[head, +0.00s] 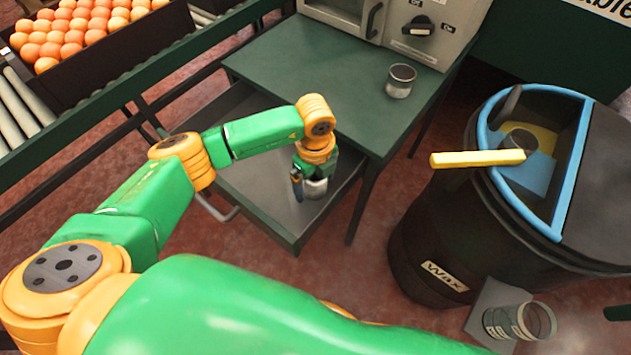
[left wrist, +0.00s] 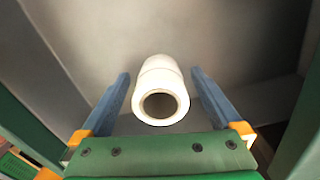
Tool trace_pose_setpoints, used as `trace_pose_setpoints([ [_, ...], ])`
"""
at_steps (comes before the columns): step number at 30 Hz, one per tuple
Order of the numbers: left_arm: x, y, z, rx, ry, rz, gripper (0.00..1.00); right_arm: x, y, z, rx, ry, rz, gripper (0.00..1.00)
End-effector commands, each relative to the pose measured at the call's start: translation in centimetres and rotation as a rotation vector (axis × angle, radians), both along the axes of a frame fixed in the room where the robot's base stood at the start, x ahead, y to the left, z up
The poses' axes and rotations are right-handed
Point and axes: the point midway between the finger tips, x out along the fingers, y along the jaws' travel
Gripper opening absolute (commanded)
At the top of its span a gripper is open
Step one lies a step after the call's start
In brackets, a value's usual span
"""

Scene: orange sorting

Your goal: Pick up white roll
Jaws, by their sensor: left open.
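The white roll (left wrist: 160,82) lies between the two fingers of my left gripper (left wrist: 160,92) in the left wrist view, with its hollow end facing the camera. A gap shows on both sides between the roll and the fingers. In the head view, my left gripper (head: 309,187) is down inside the open drawer (head: 262,208). The white roll (head: 316,187) shows there only in part, behind and below the gripper. My left gripper is open. My right gripper is not in view.
The drawer sits under a green table (head: 310,75) that carries a grey machine (head: 420,30) and a small jar (head: 400,80). A dark wax barrel (head: 440,235) stands at the right, with a yellow-handled tool (head: 478,159) across its rim. An orange crate (head: 100,55) is at the upper left.

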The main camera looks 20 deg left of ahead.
Motion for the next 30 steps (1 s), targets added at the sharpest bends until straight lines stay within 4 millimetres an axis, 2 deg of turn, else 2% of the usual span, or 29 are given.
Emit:
trace_pose_setpoints([
  [2, 0.0, 0.0, 0.1, 0.0, 0.0, 0.0, 0.99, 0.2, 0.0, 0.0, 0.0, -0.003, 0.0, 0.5],
  [12, 0.0, 0.0, 0.1, -0.001, 0.0, -0.001, 0.09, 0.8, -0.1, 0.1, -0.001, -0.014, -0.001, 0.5],
  [19, 0.0, -0.1, 0.2, -0.001, 0.0, -0.001, 0.09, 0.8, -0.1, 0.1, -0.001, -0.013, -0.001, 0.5],
  [22, 0.1, 0.0, 1.0, -0.001, -0.002, -0.001, 0.09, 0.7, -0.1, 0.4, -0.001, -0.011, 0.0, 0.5],
  [26, 0.1, -0.1, 3.3, -0.003, -0.004, -0.001, 0.09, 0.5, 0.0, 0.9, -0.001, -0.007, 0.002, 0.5],
  [30, -2.1, 1.5, 6.9, -0.001, -0.004, -0.002, 0.09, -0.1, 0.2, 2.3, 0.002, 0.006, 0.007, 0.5],
])
